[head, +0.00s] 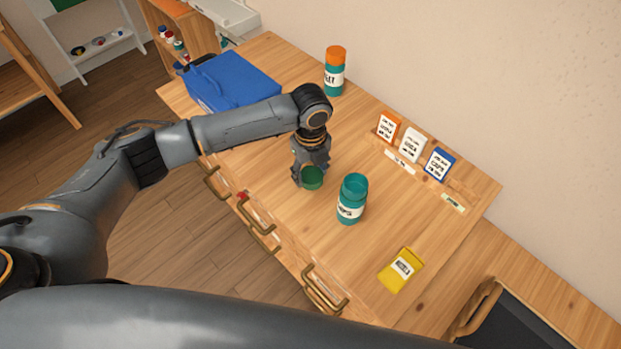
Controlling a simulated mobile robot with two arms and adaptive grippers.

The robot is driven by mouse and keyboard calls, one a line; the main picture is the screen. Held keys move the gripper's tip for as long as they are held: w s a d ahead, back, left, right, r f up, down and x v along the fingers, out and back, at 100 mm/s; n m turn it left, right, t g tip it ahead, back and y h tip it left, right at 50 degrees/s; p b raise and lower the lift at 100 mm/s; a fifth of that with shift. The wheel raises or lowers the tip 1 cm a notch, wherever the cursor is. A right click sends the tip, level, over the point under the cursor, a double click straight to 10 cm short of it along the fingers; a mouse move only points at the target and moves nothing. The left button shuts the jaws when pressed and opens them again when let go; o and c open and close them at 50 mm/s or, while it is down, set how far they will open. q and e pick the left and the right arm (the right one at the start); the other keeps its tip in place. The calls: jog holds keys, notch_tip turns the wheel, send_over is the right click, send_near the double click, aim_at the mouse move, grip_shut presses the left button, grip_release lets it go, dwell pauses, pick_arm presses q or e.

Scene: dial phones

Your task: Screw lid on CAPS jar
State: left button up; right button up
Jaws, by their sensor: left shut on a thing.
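My left gripper (303,176) points down over the wooden bench and is shut on a green round lid (313,179). A teal jar (350,207) with a white label stands upright just to the right of the lid, a small gap apart. The label's print is too small to read surely. The jar's top shows a teal round rim; I cannot tell whether it is open. Part of the lid is hidden by the gripper fingers. My right gripper is not in view.
A teal jar with an orange lid (335,58) stands at the bench's far edge. A blue case (230,82) lies at the upper left. Orange, white and blue cards (440,164) stand at the back right. A yellow labelled item (394,279) lies near the front.

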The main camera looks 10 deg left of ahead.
pick_arm(q)
jog(key=s+d+r+b, duration=0.1)
jog(key=s+d+r, duration=0.4)
jog(key=s+r, duration=0.5)
jog(key=s, duration=0.3)
jog(key=shift+b, duration=0.4)
